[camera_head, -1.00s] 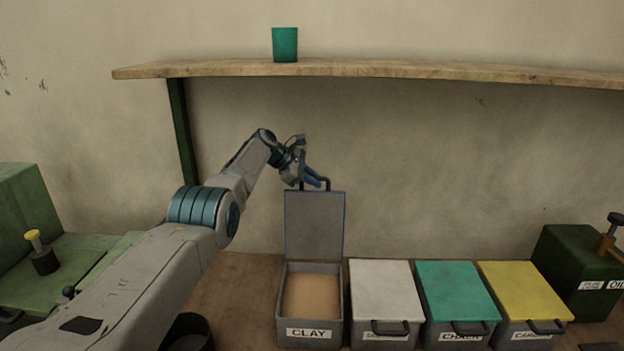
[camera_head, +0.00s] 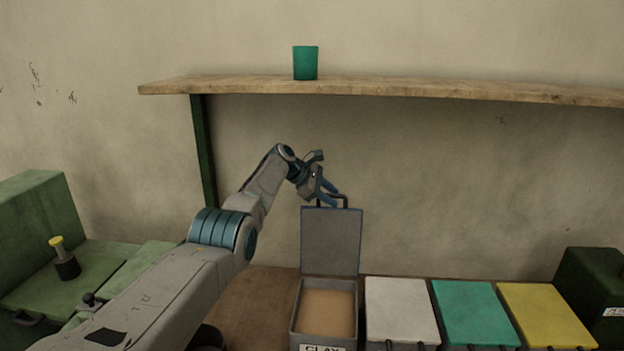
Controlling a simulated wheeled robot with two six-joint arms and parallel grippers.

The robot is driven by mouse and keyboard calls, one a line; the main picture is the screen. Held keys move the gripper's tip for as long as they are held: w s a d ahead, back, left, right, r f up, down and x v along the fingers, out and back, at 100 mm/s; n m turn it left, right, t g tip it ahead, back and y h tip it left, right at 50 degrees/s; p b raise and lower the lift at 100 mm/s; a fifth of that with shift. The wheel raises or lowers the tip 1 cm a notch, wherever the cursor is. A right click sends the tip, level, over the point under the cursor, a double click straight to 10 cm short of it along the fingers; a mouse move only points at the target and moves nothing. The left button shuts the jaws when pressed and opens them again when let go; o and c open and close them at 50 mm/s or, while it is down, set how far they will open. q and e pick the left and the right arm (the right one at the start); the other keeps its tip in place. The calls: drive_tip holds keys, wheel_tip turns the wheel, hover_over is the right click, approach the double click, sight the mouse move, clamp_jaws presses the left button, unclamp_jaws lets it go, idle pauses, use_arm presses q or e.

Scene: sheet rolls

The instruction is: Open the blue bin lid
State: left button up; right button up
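The bin labelled CLAY (camera_head: 297,325) stands open on the bench, with brown material inside. Its lid (camera_head: 331,241) stands upright at the back, its grey inner face toward me and a thin bluish edge showing. The lid's outer face is hidden. A dark handle (camera_head: 346,202) sticks up from the lid's top edge. My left gripper (camera_head: 330,194) is at this handle, its two blue fingers slightly apart. Whether they touch the handle is unclear. My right gripper is not in view.
White (camera_head: 401,307), green (camera_head: 474,311) and yellow (camera_head: 545,314) lidded bins stand closed to the right. A wooden shelf (camera_head: 420,91) with a green cup (camera_head: 306,63) runs above. Green equipment (camera_head: 35,240) is at left, a dark green box (camera_head: 590,290) at right.

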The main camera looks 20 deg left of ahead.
use_arm(q)
drive_tip(key=shift+p+v, duration=0.8)
drive_tip(key=shift+v, duration=0.25)
drive_tip(key=b+v, duration=0.3)
drive_tip(key=v, duration=0.5)
drive_tip(key=shift+a, duration=0.2)
drive_tip(key=shift+s+r, duration=0.1)
drive_tip(key=shift+r, duration=0.05)
